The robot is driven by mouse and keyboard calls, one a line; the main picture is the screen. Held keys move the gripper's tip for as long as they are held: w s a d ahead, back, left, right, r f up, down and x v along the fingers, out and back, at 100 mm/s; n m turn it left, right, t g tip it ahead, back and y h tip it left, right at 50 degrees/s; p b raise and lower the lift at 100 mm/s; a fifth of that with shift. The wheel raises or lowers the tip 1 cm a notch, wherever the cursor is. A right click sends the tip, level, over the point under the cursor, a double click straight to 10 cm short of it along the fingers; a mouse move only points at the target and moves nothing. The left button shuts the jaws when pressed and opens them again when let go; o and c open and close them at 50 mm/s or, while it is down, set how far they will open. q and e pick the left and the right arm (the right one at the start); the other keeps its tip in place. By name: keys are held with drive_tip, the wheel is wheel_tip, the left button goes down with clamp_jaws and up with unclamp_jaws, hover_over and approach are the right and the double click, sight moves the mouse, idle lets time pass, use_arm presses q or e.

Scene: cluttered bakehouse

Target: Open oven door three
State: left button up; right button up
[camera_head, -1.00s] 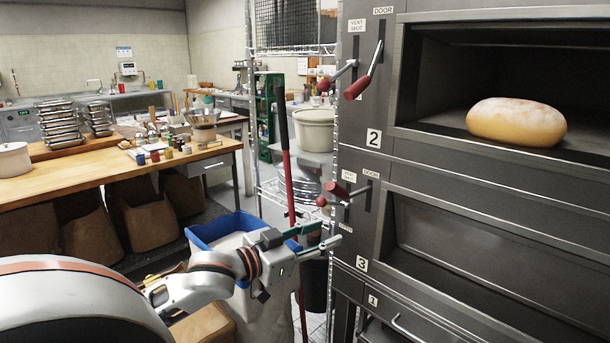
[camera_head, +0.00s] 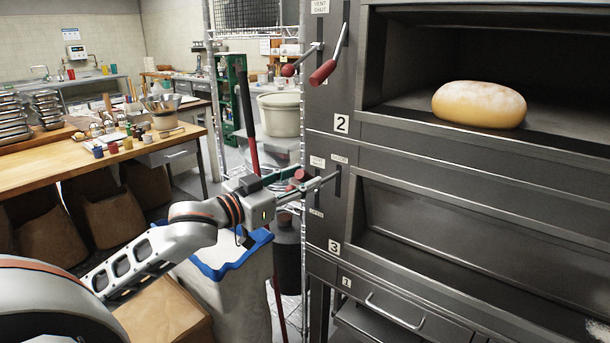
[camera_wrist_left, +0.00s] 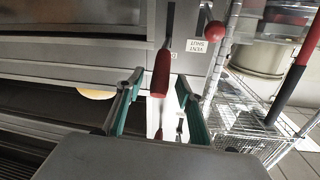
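Oven door three (camera_head: 450,235) is a dark slanted panel in the recess beside the "3" label, below deck two. I cannot tell how far it stands open. Its red-gripped lever (camera_wrist_left: 161,72) shows in the left wrist view, between the fingers of my left gripper (camera_wrist_left: 158,102). The fingers are apart, with a gap on either side of the red grip. In the head view my left gripper (camera_head: 292,190) is at the deck-three levers and partly hides them. The red ball knob (camera_wrist_left: 215,32) of the vent lever is outside the fingers. My right gripper is not in view.
Deck two is open with a loaf (camera_head: 479,104) inside, and its levers (camera_head: 323,72) stick out above my gripper. A blue-rimmed bin (camera_head: 232,262) stands under my left arm. A wire rack (camera_head: 212,100) and a red pole are close by the oven's left side.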

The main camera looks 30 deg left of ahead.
use_arm(q)
drive_tip(key=shift+x, duration=0.8)
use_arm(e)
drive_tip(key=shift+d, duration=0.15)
